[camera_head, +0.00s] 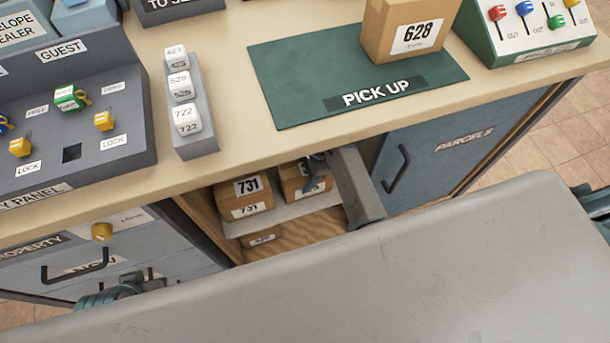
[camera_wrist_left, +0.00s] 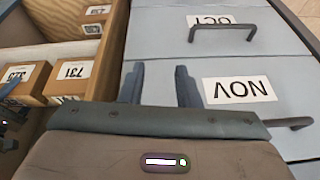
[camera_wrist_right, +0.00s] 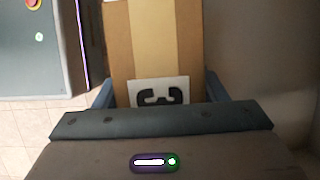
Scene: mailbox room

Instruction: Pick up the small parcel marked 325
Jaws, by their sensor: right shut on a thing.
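The small parcel marked 325 (camera_wrist_left: 22,78) is a brown box with a white label, beside the 731 parcel in the left wrist view. In the head view the same parcel (camera_head: 296,184) sits in the open compartment under the counter, its label partly covered by my right gripper (camera_head: 318,165). My right gripper is shut on it. In the right wrist view the parcel (camera_wrist_right: 152,45) stands between the fingers, with tan tape and part of its label showing. My left gripper (camera_wrist_left: 160,85) is open and empty in front of the NOV and OCT drawers.
A 731 parcel (camera_head: 242,195) stands close on the left. Another parcel (camera_head: 262,237) lies lower down. The counter edge overhangs the compartment. A 628 parcel (camera_head: 378,32) stands on the green PICK UP mat (camera_head: 290,75), whose left part is clear. The PARCELS door (camera_head: 440,150) is at right.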

